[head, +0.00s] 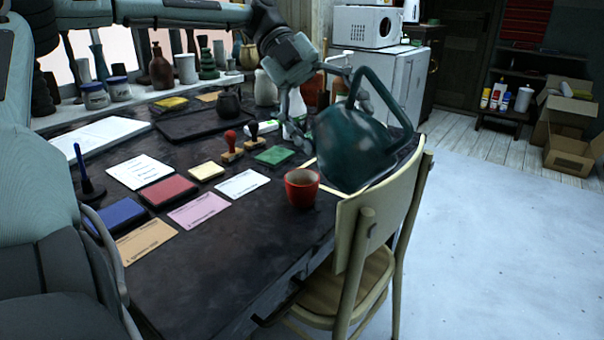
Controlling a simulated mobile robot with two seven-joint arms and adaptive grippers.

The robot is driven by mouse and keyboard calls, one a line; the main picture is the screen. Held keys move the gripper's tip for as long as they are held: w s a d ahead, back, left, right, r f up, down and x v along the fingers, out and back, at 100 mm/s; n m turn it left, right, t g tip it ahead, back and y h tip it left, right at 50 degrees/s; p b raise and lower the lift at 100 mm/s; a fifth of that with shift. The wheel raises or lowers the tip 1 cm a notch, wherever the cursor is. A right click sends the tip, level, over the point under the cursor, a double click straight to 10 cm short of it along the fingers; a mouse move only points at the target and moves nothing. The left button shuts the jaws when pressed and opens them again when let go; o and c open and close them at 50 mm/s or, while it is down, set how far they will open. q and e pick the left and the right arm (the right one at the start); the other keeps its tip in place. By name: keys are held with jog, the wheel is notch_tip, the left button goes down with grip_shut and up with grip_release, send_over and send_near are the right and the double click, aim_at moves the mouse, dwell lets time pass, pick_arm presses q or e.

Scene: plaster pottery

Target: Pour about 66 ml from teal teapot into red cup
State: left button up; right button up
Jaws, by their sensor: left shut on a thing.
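The red cup (302,188) stands upright on the dark table near its right edge; its inside looks brownish. My left gripper (328,105) is shut on the teal teapot (352,150), behind and to the right of the cup in the head view. The teapot looks tilted, with its big loop handle up and to the right. It appears raised above the table edge, near the chair back. I cannot make out its spout or any stream of liquid. Exactly where the fingers grip is partly hidden. My right gripper is not in view.
A wooden chair (372,225) stands close against the table's right side. Stamp pads, cards and a red-knobbed stamp (231,143) lie left of the cup. A dark tray (200,125), a small dark pot (228,104) and vases stand behind. The table (235,255) is clear in front of the cup.

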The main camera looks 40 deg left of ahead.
aim_at(372, 128)
pick_arm(q)
jog(key=y+p, duration=0.1)
jog(key=d+r+y+p, duration=0.1)
jog(key=shift+r+y, duration=0.15)
jog(key=shift+y, duration=0.25)
jog(key=shift+s+d+y, duration=0.1)
jog(key=shift+d+y, duration=0.8)
jog(key=shift+y, duration=0.1)
jog(key=shift+d+f+y, duration=0.2)
jog(key=shift+d+y, duration=0.45)
jog(key=shift+y, duration=0.15)
jog(key=d+y+b, duration=0.2)
jog(key=y, duration=0.1)
jog(key=shift+d+f, duration=0.1)
jog(key=shift+f, duration=0.25)
jog(key=shift+d+y, duration=0.25)
jog(key=shift+y, duration=0.05)
jog(key=shift+a, duration=0.1)
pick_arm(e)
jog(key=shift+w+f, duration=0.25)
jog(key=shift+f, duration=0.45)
